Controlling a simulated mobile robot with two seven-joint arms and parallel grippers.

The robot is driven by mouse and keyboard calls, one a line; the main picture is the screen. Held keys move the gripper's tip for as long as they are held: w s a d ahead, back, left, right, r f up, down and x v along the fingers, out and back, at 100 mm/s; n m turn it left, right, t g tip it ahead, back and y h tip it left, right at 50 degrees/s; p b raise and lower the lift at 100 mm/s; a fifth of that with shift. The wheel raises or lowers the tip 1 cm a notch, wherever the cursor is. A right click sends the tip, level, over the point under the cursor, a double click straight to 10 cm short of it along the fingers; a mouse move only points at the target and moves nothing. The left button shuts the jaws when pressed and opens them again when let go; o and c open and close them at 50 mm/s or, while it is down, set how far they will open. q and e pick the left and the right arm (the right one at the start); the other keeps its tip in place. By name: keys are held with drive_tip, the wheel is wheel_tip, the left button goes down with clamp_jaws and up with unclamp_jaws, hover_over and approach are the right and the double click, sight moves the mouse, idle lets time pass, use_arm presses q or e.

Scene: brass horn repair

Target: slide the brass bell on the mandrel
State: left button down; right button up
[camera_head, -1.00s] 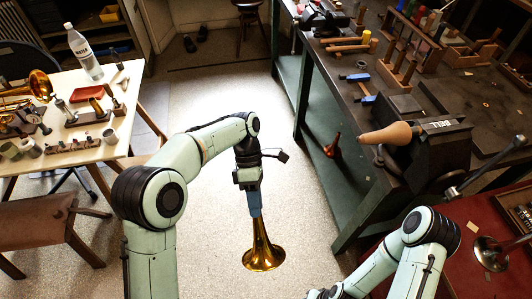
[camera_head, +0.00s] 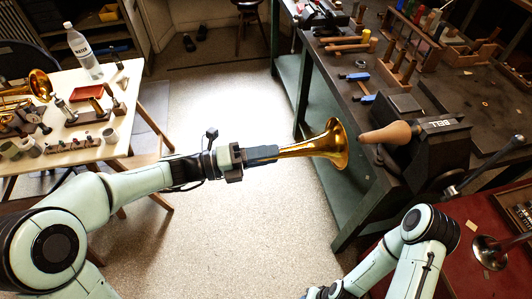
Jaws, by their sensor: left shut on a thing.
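The brass bell (camera_head: 318,147) is held out level over the floor, with its flared mouth facing right. My left gripper (camera_head: 268,153) is shut on the bell's narrow stem at its left end. The mandrel (camera_head: 388,134) is a tan wooden cone on a dark block at the workbench edge, its rounded tip pointing left. The bell's flare is just left of the mandrel tip, with a small gap between them in the picture. My right arm (camera_head: 405,250) shows at the lower right, but its gripper fingers are not visible.
The dark workbench (camera_head: 440,110) carries hammers (camera_head: 345,43), blue-handled tools and tool racks. A red-topped table (camera_head: 470,270) is at the lower right. A white table (camera_head: 95,150) with a bottle (camera_head: 83,50) and horn parts stands at left. The floor between is clear.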

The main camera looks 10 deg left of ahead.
sight(304, 149)
drive_tip(key=shift+w+r, duration=0.1)
use_arm(q)
drive_tip(key=shift+a+r+p, duration=0.1)
drive_tip(key=shift+p, duration=0.3)
drive_tip(key=shift+p+x, duration=0.4)
drive_tip(key=shift+x, duration=1.95)
use_arm(e)
drive_tip(key=shift+w+r, duration=0.55)
drive_tip(key=shift+r, duration=0.3)
use_arm(q)
drive_tip(key=shift+p, duration=0.65)
use_arm(e)
drive_tip(key=shift+w+r, duration=0.7)
drive_tip(key=shift+r, duration=0.2)
use_arm(q)
drive_tip(key=shift+x, duration=2.05)
use_arm(e)
drive_tip(key=shift+w+r, duration=0.3)
use_arm(q)
drive_tip(key=shift+f+p, duration=0.2)
drive_tip(key=shift+p, duration=0.4)
use_arm(e)
drive_tip(key=shift+w+r+t, duration=0.3)
drive_tip(key=shift+w+r, duration=0.15)
drive_tip(key=shift+r, duration=0.05)
